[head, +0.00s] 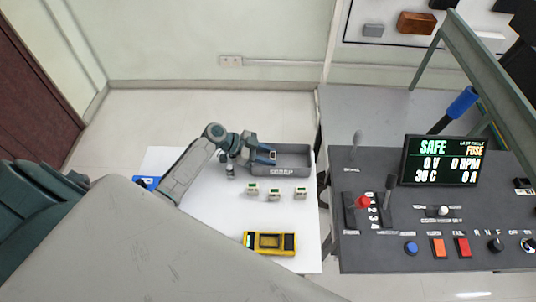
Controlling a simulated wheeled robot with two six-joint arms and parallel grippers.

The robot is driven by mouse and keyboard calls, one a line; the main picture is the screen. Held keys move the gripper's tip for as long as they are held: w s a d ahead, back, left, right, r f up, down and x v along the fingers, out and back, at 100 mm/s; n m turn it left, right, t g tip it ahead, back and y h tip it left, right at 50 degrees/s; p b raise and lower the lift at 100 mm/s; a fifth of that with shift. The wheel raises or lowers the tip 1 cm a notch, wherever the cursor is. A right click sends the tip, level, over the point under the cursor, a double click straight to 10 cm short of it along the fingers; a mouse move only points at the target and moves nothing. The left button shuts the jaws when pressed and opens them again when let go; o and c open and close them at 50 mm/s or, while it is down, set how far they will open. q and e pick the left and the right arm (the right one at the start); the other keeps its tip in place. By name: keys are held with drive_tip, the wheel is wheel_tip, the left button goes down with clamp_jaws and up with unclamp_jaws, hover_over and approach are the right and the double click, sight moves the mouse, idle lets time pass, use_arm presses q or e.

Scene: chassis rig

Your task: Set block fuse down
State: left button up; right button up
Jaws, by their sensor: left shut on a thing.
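My left gripper (264,156) has blue fingers and is shut on a small block fuse (273,155), of which only a little shows between the fingertips. It holds the fuse over the left part of a grey open tray (311,162) at the back of the white table. I cannot tell whether the fuse touches the tray floor. Several small green-and-white blocks stand in front of the tray: one at left (252,189), one in the middle (274,195), one at right (300,192). My right gripper is out of view.
A yellow meter-like device (270,242) lies near the front of the white table (215,215). A blue item (146,183) is at its left edge. The dark control console (400,255) stands to the right; its screen (440,160) reads SAFE and FUSE.

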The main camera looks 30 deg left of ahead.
use_arm(q)
drive_tip(key=shift+f, duration=0.1)
drive_tip(key=o, duration=0.7)
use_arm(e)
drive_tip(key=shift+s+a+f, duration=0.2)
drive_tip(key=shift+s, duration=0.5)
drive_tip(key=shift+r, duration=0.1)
use_arm(q)
drive_tip(key=shift+a, duration=0.15)
drive_tip(key=b+v, duration=0.4)
drive_tip(key=v, duration=0.8)
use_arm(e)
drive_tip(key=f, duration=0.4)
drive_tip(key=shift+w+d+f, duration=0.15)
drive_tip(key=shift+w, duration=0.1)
